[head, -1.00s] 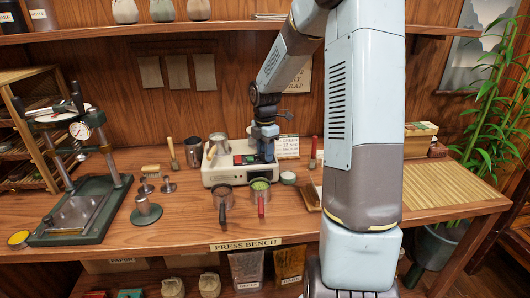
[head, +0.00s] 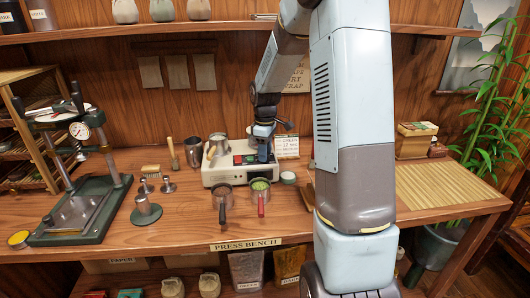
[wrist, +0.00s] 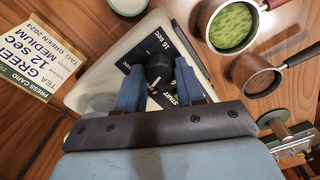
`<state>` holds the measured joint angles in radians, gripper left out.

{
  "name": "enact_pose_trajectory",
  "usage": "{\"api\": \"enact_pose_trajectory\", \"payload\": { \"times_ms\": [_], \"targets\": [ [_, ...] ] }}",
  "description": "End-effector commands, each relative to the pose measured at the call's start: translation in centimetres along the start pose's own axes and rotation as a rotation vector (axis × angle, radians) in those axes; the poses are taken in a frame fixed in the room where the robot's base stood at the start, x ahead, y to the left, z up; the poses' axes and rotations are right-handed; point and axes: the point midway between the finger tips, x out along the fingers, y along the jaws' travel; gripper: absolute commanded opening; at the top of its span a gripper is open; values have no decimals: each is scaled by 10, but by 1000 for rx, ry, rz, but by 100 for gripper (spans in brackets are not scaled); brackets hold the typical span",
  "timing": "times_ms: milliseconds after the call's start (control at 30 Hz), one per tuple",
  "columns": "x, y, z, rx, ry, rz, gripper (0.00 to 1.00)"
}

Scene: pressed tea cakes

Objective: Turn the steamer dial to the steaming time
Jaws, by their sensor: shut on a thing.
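The cream steamer (head: 222,177) stands on the press bench, with a black dial panel on its right part. In the wrist view the black dial (wrist: 158,66) sits between the two blue fingers of my gripper (wrist: 159,82), which is shut on it. A white mark on the knob points toward the lower part of the picture; the label there is partly hidden.
Two handled cups, one with green tea (wrist: 233,25) and one brown inside (wrist: 258,82), stand close beside the steamer. A metal pitcher (head: 217,150) is on its left. The tea press (head: 75,200) stands at far left. The bench's right side has a clear slatted mat (head: 450,185).

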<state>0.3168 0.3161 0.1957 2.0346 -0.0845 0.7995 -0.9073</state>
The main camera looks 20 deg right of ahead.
Motion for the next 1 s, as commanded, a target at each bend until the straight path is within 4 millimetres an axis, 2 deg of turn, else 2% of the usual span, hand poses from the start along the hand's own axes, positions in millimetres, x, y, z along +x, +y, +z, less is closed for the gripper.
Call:
{"api": "enact_pose_trajectory", "payload": {
  "times_ms": [1000],
  "targets": [
    [-2,2,-2,964,7,4,7]
  ]
}}
